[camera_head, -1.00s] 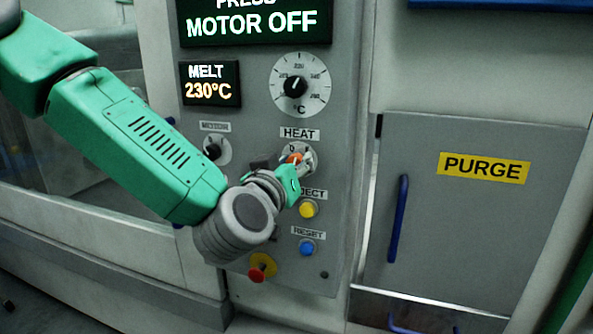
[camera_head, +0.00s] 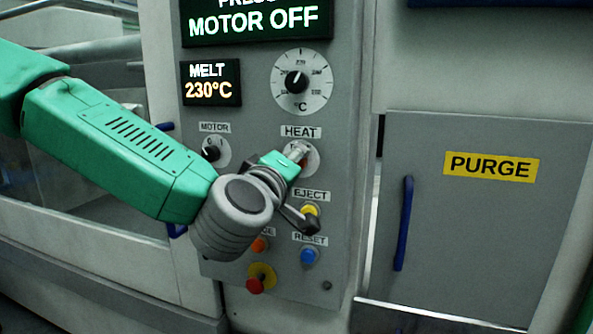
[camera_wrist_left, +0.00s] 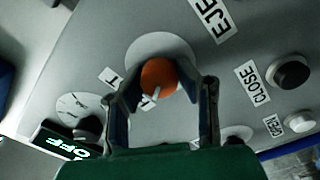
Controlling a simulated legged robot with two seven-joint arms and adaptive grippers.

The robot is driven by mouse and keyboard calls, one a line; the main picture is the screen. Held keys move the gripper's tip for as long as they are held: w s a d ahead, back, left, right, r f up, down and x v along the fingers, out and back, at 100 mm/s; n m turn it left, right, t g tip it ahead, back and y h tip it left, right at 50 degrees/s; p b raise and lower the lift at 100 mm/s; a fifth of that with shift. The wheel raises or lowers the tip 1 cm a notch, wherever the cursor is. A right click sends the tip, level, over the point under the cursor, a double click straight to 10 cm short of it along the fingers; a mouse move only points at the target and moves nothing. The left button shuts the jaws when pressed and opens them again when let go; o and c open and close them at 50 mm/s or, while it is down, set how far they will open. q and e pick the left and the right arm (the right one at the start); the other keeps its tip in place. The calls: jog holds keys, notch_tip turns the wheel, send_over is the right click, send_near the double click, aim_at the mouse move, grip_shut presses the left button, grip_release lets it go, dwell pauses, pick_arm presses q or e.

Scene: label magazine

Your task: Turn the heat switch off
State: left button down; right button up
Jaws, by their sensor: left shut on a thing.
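The heat switch (camera_head: 312,163) is on the grey control panel under the HEAT label (camera_head: 301,132). Its round pale plate shows in the head view, but my gripper hides most of its knob. In the left wrist view, the orange knob (camera_wrist_left: 158,78) with a white mark sits between the two fingers. My left gripper (camera_head: 297,152) is shut on this knob, reaching up to it from the lower left. The gripper also shows in the left wrist view (camera_wrist_left: 163,92). My right gripper is in neither view.
The motor switch (camera_head: 212,152) is left of the gripper. The yellow eject button (camera_head: 310,210), blue reset button (camera_head: 309,255), an orange button (camera_head: 260,244) and a red knob (camera_head: 255,285) lie below. The display (camera_head: 210,83) reads MELT 230°C. A PURGE door (camera_head: 470,220) is at right.

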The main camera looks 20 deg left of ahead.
pick_arm(q)
jog(key=shift+s+f+n, duration=0.1)
jog(key=shift+f+n, duration=0.2)
jog(key=shift+f, duration=0.15)
jog(key=c, duration=1.2)
grip_release()
jog(key=shift+o, duration=0.2)
jog(key=shift+r, duration=0.15)
jog(key=shift+r, duration=0.1)
jog(key=s, duration=0.7)
jog(key=shift+s+a+f, duration=0.15)
jog(key=shift+a+f, duration=0.1)
